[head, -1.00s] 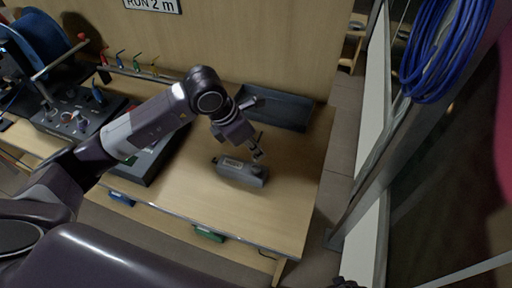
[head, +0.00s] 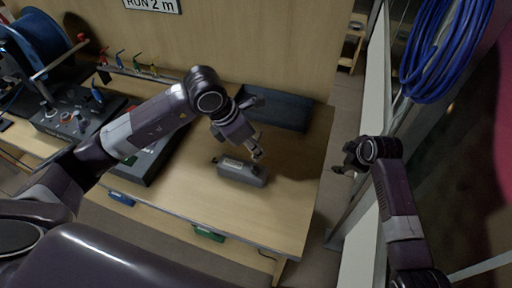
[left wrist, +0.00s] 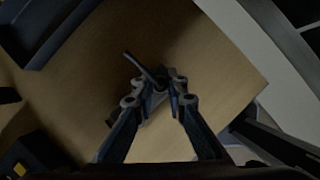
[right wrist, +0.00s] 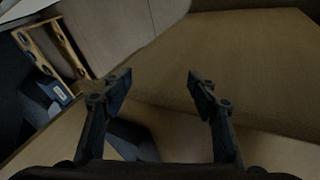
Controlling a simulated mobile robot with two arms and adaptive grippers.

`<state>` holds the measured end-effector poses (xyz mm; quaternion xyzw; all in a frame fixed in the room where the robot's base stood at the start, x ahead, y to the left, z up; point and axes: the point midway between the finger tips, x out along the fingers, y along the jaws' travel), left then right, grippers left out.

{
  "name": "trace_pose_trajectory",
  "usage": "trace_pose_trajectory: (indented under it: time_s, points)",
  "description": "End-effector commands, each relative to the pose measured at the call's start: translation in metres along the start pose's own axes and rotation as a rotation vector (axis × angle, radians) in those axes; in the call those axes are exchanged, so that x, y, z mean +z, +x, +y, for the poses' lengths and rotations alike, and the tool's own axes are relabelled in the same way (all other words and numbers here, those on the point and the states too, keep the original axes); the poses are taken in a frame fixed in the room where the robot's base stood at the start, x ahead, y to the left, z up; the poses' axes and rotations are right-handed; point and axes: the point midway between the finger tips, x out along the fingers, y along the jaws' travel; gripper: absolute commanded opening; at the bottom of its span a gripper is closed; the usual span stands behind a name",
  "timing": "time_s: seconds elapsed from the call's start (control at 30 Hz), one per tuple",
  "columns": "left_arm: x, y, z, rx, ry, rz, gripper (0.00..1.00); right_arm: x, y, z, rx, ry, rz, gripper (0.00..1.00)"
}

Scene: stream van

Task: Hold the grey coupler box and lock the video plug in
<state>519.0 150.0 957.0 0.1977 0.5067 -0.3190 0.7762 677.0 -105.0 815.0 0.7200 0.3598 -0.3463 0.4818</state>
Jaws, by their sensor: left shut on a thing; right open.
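The grey coupler box (head: 236,171) lies on the bench near its right end, with a pale label and a dark round part at its right end. My left gripper (head: 257,155) is just above and behind that end, apart from the box as far as I can see. In the left wrist view my left gripper (left wrist: 155,88) is shut on a thin dark piece (left wrist: 142,66), seemingly the video plug; its details are too dark to tell. My right gripper (head: 342,161) is off the bench's right edge. In the right wrist view my right gripper (right wrist: 160,88) is open and empty.
A dark open tray (head: 283,109) stands behind the box against the wooden back panel. A dark console (head: 158,160) is to the left. A blue cable coil (head: 437,50) hangs at the right. The bench front around the box is clear.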

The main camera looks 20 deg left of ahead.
Motion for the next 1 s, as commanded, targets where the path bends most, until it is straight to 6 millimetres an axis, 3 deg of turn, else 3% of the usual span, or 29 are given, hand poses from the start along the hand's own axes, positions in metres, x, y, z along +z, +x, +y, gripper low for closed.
trace_pose_trajectory:
  time_s: [0.03, 0.07, 0.17, 0.3, 0.5, 0.63, 0.8, 1.0]
  points:
    - [0.0, 0.0, 0.0, 0.0, 0.0, 0.0, 0.0, -0.016, -0.017, 0.021, 0.02, -0.05, 0.015, 0.54]
    - [0.0, 0.0, 0.0, 0.0, 0.0, 0.0, 0.0, -0.025, -0.022, 0.023, 0.014, -0.065, 0.034, 0.54]
    - [0.0, 0.0, 0.0, 0.0, 0.0, 0.0, 0.0, -0.071, -0.031, 0.009, -0.044, -0.012, 0.19, 0.54]
    - [0.0, 0.0, 0.0, 0.0, 0.0, 0.0, 0.0, -0.105, -0.034, -0.049, -0.212, 0.012, 0.345, 0.54]
    - [0.0, 0.0, 0.0, 0.0, 0.0, 0.0, 0.0, -0.151, -0.058, -0.115, -0.413, 0.036, 0.57, 0.54]
    - [0.0, 0.0, 0.0, 0.0, 0.0, 0.0, 0.0, -0.172, -0.077, -0.141, -0.498, 0.05, 0.685, 0.54]
    - [0.0, 0.0, 0.0, 0.0, 0.0, 0.0, 0.0, -0.185, -0.093, -0.156, -0.553, 0.06, 0.77, 0.54]
    - [0.0, 0.0, 0.0, 0.0, 0.0, 0.0, 0.0, -0.196, -0.091, -0.163, -0.566, 0.063, 0.792, 0.54]
